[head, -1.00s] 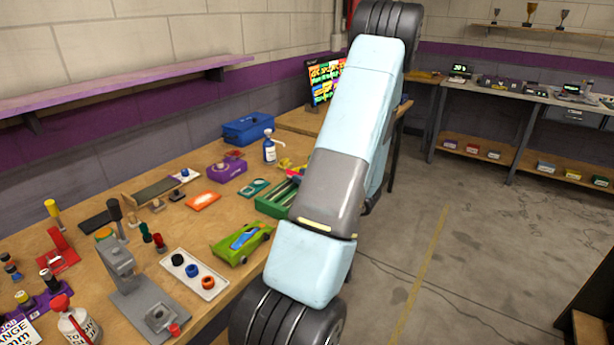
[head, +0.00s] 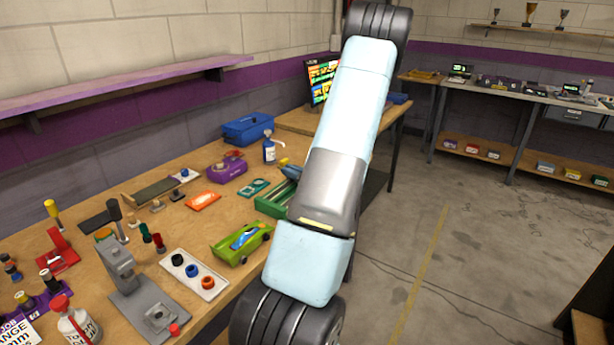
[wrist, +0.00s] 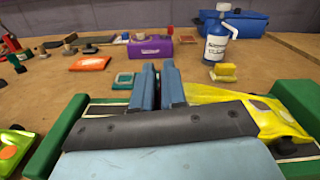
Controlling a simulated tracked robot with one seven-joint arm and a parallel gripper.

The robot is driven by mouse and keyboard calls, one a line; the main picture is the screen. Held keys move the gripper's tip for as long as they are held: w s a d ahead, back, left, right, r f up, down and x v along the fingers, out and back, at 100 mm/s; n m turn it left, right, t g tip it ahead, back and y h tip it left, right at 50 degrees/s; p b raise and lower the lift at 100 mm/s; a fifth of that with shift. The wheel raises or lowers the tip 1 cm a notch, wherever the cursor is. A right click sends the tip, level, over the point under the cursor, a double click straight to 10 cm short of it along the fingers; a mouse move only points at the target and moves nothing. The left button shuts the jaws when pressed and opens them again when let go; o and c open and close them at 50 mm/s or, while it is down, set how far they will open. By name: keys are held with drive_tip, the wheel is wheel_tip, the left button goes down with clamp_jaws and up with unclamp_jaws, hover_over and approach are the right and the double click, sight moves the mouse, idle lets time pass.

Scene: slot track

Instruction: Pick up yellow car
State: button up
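The yellow car (wrist: 265,115) shows at the right of the wrist view, lying at the right part of a green tray (wrist: 297,95). Part of it is hidden behind my gripper's wide dark palm. My gripper (wrist: 160,75) has two blue fingers side by side, with only a thin gap and nothing seen between them. They are left of the car and apart from it. In the head view my arm covers the car and most of the gripper, beside the green tray (head: 270,206).
A yellow sponge-like block (wrist: 223,72), a blue-and-white bottle (wrist: 216,45), a purple box (wrist: 150,49) and a blue bin (wrist: 248,25) stand beyond the tray. A green car-shaped item (head: 232,252) and a white parts tray (head: 207,291) lie nearer on the bench.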

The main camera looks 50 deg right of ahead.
clamp_jaws()
